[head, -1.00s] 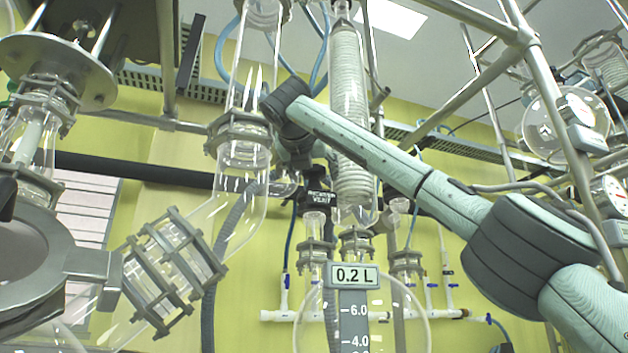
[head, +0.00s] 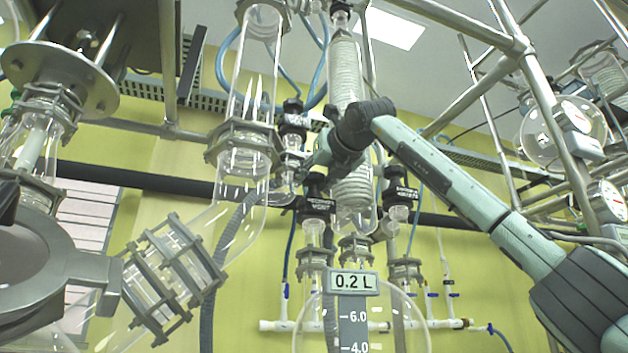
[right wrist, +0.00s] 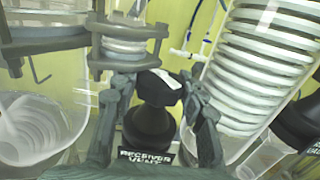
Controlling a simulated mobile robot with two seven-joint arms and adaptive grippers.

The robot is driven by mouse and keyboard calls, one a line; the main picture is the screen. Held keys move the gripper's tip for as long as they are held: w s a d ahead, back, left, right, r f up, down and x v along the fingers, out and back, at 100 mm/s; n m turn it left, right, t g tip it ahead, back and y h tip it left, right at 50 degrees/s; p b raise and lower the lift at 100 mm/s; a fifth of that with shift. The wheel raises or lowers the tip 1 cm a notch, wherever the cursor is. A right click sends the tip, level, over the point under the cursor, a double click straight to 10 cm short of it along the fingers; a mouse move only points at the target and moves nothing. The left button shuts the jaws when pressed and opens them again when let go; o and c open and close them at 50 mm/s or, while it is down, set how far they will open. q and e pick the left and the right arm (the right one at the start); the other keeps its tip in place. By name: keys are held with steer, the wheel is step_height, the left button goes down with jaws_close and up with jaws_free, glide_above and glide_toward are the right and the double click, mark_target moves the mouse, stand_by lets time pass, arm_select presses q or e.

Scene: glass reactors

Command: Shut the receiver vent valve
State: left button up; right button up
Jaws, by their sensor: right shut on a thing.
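The receiver vent valve (right wrist: 150,125) is black, with a "RECEIVER VENT" label (right wrist: 145,157) in the right wrist view. Its black handle (right wrist: 160,84) has a white mark on top. My right gripper (right wrist: 157,95) has a finger on each side of the handle and is shut on it. In the head view the right gripper (head: 316,166) reaches down-left to the valve's label (head: 318,206), above the clear receiver vessel (head: 408,325) with its "0.2 L" display. The gripper partly hides the handle there. My left gripper is not in view.
A coiled glass condenser (head: 347,75) stands close beside the right gripper. A wide glass pipe (head: 255,75) is to its left. Another black valve (head: 292,110) sits above, and one (head: 398,195) to the right. Metal frame bars (head: 540,90) cross the right side.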

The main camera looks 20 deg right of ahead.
steer(key=shift+a+m+h+b, duration=0.15)
steer(key=shift+m+h+b, duration=0.15)
steer(key=shift+m+h, duration=0.5)
steer(key=h, duration=0.1)
steer(key=m+h, duration=0.1)
steer(key=h, duration=0.1)
steer(key=shift+a+r, duration=0.15)
steer(key=shift+a, duration=0.05)
steer(key=m+g+h+p, duration=0.1)
steer(key=m+h, duration=0.1)
steer(key=m+g+h+p, duration=0.1)
steer(key=h, duration=0.2)
steer(key=shift+d+r+m+p, duration=0.2)
steer(key=shift+m+p, duration=0.1)
steer(key=shift+m, duration=0.1)
steer(key=shift+d+f+m+g+h+p, duration=0.1)
steer(key=shift+m+g+h+p, duration=0.3)
steer(key=shift+h, duration=0.2)
steer(key=shift+d+f+m+g+h+p, duration=0.1)
steer(key=shift+m+g+h+p, duration=0.15)
steer(key=shift+m+g+h, duration=0.3)
steer(key=shift+f+h, duration=0.1)
steer(key=shift+h, duration=0.15)
steer(key=o, duration=0.9)
steer(key=shift+o, duration=0.2)
